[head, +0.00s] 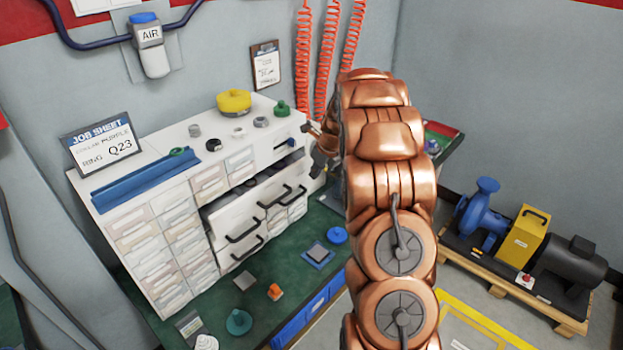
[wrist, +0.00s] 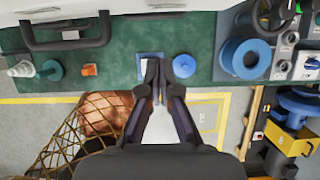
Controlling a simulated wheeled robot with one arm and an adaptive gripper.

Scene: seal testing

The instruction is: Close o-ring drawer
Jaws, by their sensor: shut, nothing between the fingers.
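The white drawer cabinet (head: 130,252) stands on the green bench top at the left of the head view. An upper drawer (head: 226,222) is pulled out, and its dark inside shows behind the white front with black handles. My gripper (head: 312,150) is at the right end of the cabinet, partly hidden by my copper arm. In the wrist view my gripper (wrist: 156,66) is shut and empty, with its fingertips over the bench. White drawer fronts with black handles (wrist: 60,38) show at the top left there, apart from the fingers. I cannot read which drawer holds o-rings.
A job sheet sign (head: 103,143), a blue tray (head: 143,181) and a yellow part (head: 234,102) stand on the cabinet. Small parts, including an orange one (head: 275,291) and a blue disc (head: 337,236), lie on the bench. A pump on a pallet (head: 520,240) stands at the right.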

